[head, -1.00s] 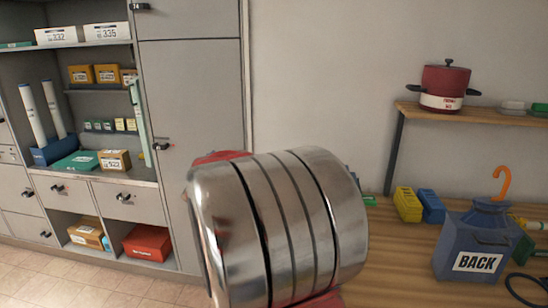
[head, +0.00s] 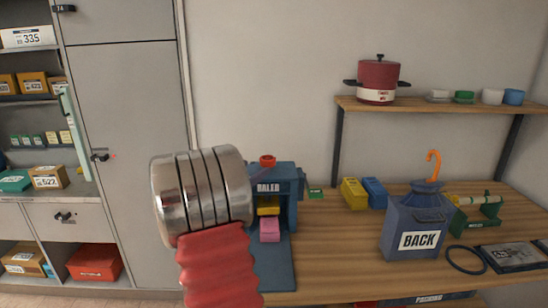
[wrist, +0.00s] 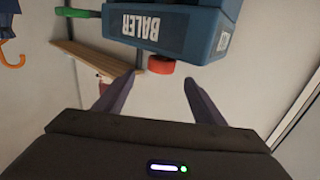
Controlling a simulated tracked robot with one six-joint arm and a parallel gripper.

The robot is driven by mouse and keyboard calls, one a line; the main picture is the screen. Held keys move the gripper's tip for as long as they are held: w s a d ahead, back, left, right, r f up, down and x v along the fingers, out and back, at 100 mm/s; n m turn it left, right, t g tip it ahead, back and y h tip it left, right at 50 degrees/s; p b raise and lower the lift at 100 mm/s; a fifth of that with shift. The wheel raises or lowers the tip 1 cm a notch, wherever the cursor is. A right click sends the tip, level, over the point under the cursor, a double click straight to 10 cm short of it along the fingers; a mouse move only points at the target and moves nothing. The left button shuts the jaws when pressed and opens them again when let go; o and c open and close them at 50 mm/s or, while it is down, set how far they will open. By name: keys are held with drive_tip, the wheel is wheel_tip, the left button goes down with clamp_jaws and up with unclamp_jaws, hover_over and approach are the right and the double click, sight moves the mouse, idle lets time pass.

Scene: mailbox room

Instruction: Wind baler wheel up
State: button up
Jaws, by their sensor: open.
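The blue baler (head: 287,181) stands on the wooden bench in the head view, with a yellow block and a pink block in its front opening. Its red wheel (head: 267,160) sits on top. In the wrist view the baler (wrist: 176,28) appears upside down, and the red wheel (wrist: 174,66) lies beyond the fingertips, between their lines. My gripper (wrist: 160,80) is open and empty, its two fingers spread apart and pointing towards the wheel. No contact with the wheel shows. In the head view my arm hides the baler's left side and most of the gripper.
A blue-grey "BACK" container (head: 415,228) with an orange hook stands right of the baler. Yellow (head: 354,193) and blue blocks stand behind it. A shelf (head: 440,105) above carries a red pot (head: 378,80). Grey cabinets (head: 130,130) fill the left. Bench room between baler and container is clear.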

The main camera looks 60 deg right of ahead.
drive_tip(key=d, duration=0.4)
drive_tip(key=s+d, duration=0.1)
drive_tip(key=d, duration=0.4)
drive_tip(key=s+d, duration=0.1)
drive_tip(key=d, duration=0.3)
drive_tip(key=shift+s+d, duration=0.15)
drive_tip(key=shift+d, duration=0.1)
drive_tip(key=c, duration=1)
drive_tip(key=shift+a, duration=0.2)
drive_tip(key=shift+c, duration=0.2)
drive_tip(key=shift+d, duration=0.15)
